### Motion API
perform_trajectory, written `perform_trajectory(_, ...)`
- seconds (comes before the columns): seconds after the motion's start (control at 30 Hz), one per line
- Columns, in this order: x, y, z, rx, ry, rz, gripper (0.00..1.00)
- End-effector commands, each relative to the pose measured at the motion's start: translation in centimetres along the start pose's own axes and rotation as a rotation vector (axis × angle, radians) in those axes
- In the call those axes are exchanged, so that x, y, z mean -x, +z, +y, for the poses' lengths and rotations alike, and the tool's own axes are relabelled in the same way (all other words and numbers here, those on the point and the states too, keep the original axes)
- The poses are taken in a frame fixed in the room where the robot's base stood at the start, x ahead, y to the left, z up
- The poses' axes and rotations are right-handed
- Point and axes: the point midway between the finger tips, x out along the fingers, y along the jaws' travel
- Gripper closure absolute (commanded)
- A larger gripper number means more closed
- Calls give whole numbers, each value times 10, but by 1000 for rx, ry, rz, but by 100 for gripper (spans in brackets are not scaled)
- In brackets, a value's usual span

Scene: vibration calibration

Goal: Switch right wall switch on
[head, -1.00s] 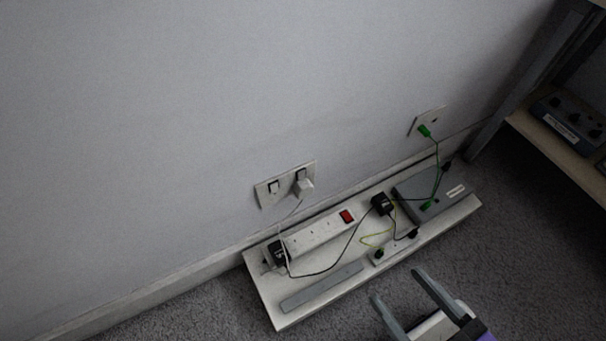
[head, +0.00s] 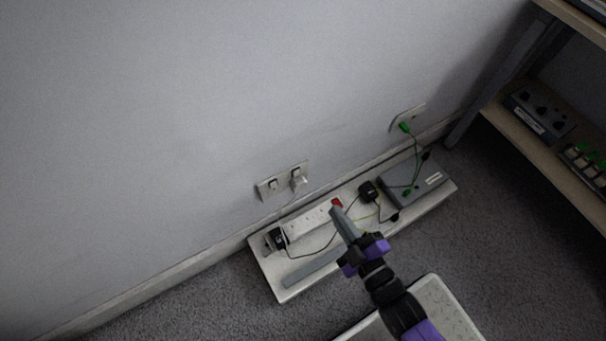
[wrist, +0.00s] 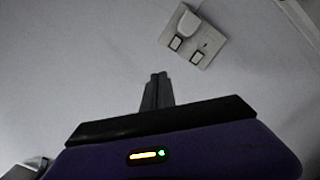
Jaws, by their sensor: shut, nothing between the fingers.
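A white double wall socket plate (head: 265,192) is on the wall above the skirting. Its left switch (head: 272,185) is clear in the head view. The right switch (head: 295,171) sits just above a white plug (head: 300,181) in the socket. In the wrist view the plate (wrist: 210,42) appears turned over at the upper right, with the plug (wrist: 189,22) beside one switch (wrist: 176,43) and the other switch (wrist: 197,57) to the right. My gripper (head: 335,209) is shut and empty. In the wrist view its fingertips (wrist: 158,75) are apart from the plate.
A white board (head: 283,293) on the carpet holds a power strip (head: 308,222) with a red switch, black adapters and a grey box (head: 425,181). Another socket (head: 415,112) with a green plug is to the right. A shelf (head: 555,158) stands at far right.

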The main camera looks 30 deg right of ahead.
Motion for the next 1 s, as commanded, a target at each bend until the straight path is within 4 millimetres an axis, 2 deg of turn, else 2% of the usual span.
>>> perform_trajectory(0.03,-11,0,-1,90,0,4,100)
perform_trajectory(0.1,-20,8,-11,228,-6,7,100)
perform_trajectory(0.2,-27,21,-27,412,-20,13,100)
perform_trajectory(0.3,-22,33,-44,562,-39,17,100)
perform_trajectory(0.4,-16,36,-51,676,-44,25,100)
perform_trajectory(0.6,-16,33,-49,780,-32,35,100)
perform_trajectory(1.0,-18,33,-49,787,-31,35,100)
